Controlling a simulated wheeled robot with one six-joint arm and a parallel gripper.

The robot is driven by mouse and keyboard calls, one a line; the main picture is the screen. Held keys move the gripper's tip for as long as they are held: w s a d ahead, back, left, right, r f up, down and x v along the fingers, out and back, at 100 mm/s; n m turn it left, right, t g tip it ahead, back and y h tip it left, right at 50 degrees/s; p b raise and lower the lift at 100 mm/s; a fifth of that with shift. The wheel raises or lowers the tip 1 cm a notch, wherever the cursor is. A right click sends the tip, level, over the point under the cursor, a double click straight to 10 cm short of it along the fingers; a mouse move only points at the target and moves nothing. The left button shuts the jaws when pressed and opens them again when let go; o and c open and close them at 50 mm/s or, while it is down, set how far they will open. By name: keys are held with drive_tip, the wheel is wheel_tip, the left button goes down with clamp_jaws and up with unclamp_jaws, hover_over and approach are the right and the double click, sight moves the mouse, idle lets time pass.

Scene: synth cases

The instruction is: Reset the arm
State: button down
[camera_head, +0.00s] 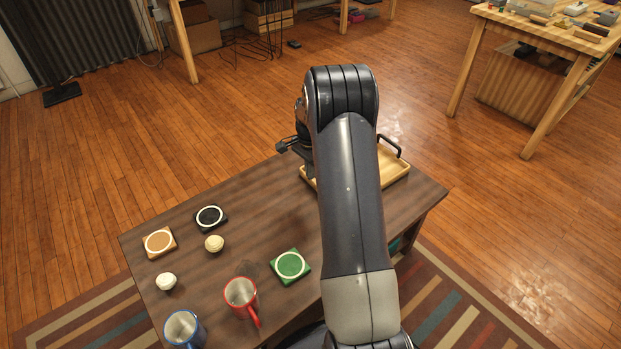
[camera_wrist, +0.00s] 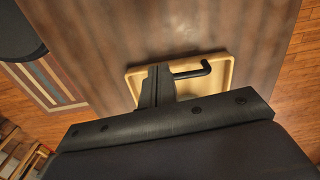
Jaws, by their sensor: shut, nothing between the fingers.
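My arm reaches up through the middle of the head view and bends over at the top. My gripper (camera_head: 284,147) shows in part left of the arm, above the table (camera_head: 260,197); the arm hides the rest. In the wrist view, the two dark fingers of my gripper (camera_wrist: 156,72) are together with nothing between them. From that view they overlap the wooden tray (camera_wrist: 222,82). I cannot tell the height of the fingers above it.
The tray (camera_head: 398,172), with a black handle (camera_head: 390,143), is partly behind my arm. A red mug (camera_head: 240,293), blue mug (camera_head: 182,328), green coaster (camera_head: 290,266), orange coaster (camera_head: 160,242), black coaster (camera_head: 210,218) and two pale balls stand on the table's left half.

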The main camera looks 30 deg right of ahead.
drive_tip(key=shift+r, duration=0.8)
drive_tip(key=shift+f, duration=0.15)
